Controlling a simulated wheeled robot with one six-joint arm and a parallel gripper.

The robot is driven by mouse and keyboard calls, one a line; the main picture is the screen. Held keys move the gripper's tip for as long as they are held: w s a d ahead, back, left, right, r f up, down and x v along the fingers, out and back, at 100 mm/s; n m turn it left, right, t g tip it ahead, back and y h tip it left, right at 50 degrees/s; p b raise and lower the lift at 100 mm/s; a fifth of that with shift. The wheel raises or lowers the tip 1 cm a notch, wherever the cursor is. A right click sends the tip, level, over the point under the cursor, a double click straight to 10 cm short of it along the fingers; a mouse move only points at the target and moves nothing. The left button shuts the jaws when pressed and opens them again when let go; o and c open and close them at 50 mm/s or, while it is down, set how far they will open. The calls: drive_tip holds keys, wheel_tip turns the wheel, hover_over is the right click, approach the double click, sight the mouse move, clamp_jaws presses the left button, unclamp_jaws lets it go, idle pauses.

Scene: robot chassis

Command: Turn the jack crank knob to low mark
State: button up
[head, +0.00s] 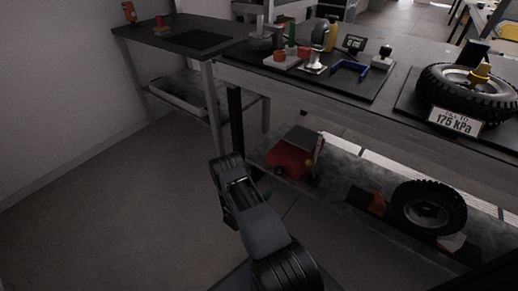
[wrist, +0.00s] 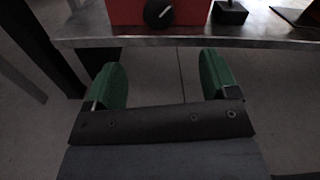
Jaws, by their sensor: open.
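A red jack box (head: 288,155) sits on the lower shelf of the workbench, with an upright pale strip on its right side. In the wrist view the red box (wrist: 190,10) shows at the top edge, cut off by the frame. A round black knob (wrist: 158,14) is on its front face, with a white pointer line slanting up and to the right. No low mark can be made out. My gripper (wrist: 161,82) is open and empty, its two green fingers apart, short of the shelf edge and the knob. In the head view my arm mostly hides the gripper.
The metal shelf edge (wrist: 200,43) runs below the box. A black block (wrist: 230,12) stands right of it. A tyre (head: 428,208) lies farther right on the shelf. The bench top (head: 330,75) above holds tools and another wheel (head: 470,92). Floor to the left is clear.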

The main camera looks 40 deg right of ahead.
wheel_tip(320, 180, up, 26)
drive_tip(key=a+m+g+y+p, duration=0.1)
drive_tip(key=m+g+y+p, duration=0.1)
drive_tip(key=m+g+p, duration=0.5)
drive_tip(key=shift+s+r+m+p, duration=0.15)
drive_tip(key=shift+s+m+p, duration=0.15)
drive_tip(key=shift+m+p, duration=0.85)
